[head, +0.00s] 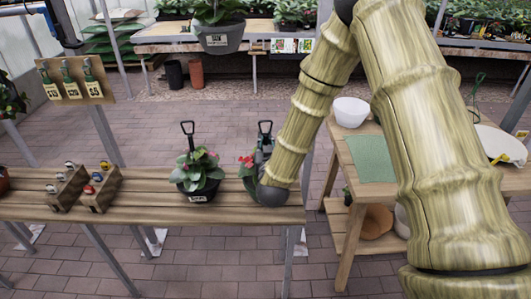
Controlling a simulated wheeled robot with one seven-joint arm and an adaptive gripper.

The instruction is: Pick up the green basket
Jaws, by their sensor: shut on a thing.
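The green basket (250,188) holds a plant with pinkish-red flowers and stands at the right end of the wooden bench. My arm's end hides much of its right side. A dark upright handle (265,128) rises above it. My gripper (261,154) is at the basket, small and mostly hidden by the arm's last link, and is shut on it. The exact place of contact cannot be made out. A similar black basket (201,190) with pink flowers, a white label and its own upright handle stands just to the left.
The slatted bench (140,207) also carries wooden blocks (101,188) with coloured knobs. A price board (74,85) stands at left. At right, a wooden table (342,157) holds a white bowl (350,112) and a green mat (371,158). A hanging pot (221,37) is above.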

